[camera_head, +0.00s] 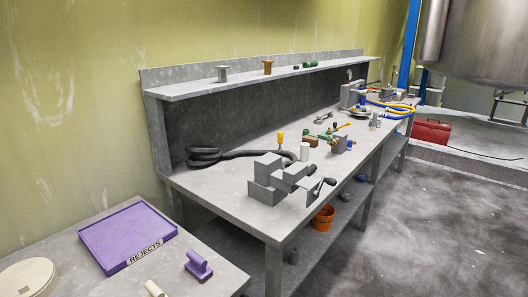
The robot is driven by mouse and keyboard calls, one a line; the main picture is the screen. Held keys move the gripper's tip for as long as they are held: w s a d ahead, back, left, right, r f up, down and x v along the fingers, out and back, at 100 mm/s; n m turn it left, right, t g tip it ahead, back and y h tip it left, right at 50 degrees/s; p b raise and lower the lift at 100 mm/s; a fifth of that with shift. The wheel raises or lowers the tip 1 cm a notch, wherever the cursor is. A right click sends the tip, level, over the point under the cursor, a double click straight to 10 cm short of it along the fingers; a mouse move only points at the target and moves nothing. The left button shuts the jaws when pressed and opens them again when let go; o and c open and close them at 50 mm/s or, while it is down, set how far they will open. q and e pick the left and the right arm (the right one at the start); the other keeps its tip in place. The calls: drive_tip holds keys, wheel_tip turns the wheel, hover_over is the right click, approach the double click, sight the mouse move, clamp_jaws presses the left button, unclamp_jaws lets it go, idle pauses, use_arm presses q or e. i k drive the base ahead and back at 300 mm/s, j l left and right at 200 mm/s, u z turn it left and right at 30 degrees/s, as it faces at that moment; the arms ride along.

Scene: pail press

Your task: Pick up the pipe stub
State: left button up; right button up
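I cannot tell for sure which thing is the pipe stub. A short white upright cylinder (304,152) stands on the workbench behind the grey vise. A cream stub-like piece (154,289) is at the bottom edge of the view on the near table, partly cut off. A small grey cylinder (293,256) stands on the bench's lower shelf. A grey flanged piece (222,74) and a brown one (268,67) stand on the raised shelf. Neither of my grippers is in view.
The grey vise (270,186) takes up the bench's near end, beside a black hose (207,156). The near table holds a purple REJECTS tray (125,235), a purple stamp-like block (198,264) and a cream round lid (28,279). An orange pail (323,217) sits below. The right floor is clear.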

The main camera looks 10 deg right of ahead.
sight(305, 146)
drive_tip(key=i+l+u, duration=0.2)
drive_tip(key=u, duration=0.15)
drive_tip(key=i+l+u, duration=0.1)
drive_tip(key=l+u, duration=0.25)
drive_tip(key=i+l+u, duration=0.1)
drive_tip(key=l+u, duration=0.25)
